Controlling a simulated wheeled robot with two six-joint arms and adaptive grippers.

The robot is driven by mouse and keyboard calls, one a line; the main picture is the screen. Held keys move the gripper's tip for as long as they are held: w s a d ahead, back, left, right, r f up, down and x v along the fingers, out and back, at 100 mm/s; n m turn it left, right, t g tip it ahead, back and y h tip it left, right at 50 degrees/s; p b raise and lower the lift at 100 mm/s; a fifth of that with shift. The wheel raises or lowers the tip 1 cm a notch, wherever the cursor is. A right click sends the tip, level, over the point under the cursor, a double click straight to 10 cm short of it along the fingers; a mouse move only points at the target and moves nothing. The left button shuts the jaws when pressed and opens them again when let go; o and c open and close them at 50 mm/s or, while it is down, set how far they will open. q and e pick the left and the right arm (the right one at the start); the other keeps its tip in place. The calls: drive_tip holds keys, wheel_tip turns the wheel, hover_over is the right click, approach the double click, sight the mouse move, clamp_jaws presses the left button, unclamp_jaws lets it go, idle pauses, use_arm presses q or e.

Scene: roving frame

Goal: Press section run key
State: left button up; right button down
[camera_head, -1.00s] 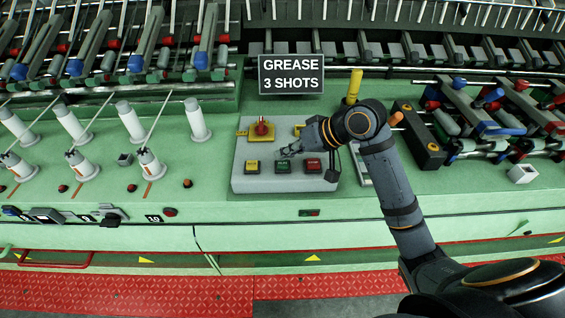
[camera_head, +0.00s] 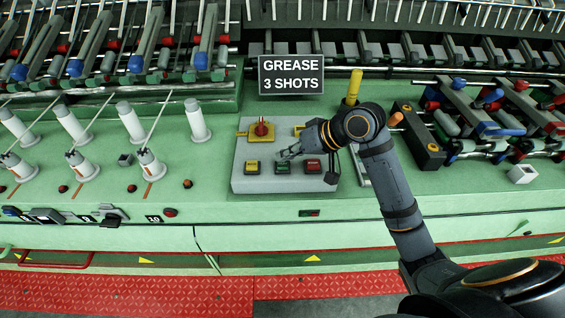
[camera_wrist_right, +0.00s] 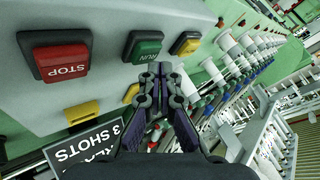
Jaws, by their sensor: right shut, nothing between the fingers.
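The green RUN key (camera_head: 283,167) sits in the middle of the front row on a grey control box (camera_head: 240,185). In the right wrist view the RUN key (camera_wrist_right: 145,46) shows its label and faces my fingers. My right gripper (camera_head: 283,156) is shut and empty, its tips over the box just behind the key in the head view. In the wrist view the tips (camera_wrist_right: 161,68) appear close beside the key's edge; I cannot tell whether they touch. My left gripper is not in view.
The red STOP key (camera_head: 314,166) and a yellow key (camera_head: 252,167) flank RUN closely. A red rotary switch (camera_head: 262,128) on a yellow plate stands behind. A sign reading GREASE 3 SHOTS (camera_head: 291,75) is further back. White spools (camera_head: 130,120) stand left, machine parts right.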

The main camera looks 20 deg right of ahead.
sight(286, 164)
drive_tip(key=shift+f, duration=0.55)
idle(0.6)
drive_tip(key=shift+r+p, duration=0.85)
drive_tip(key=shift+p, duration=0.2)
wheel_tip(286, 164, up, 5)
drive_tip(key=p, duration=0.5)
drive_tip(key=shift+r+p, duration=0.1)
drive_tip(key=shift+p, duration=0.3)
idle(0.3)
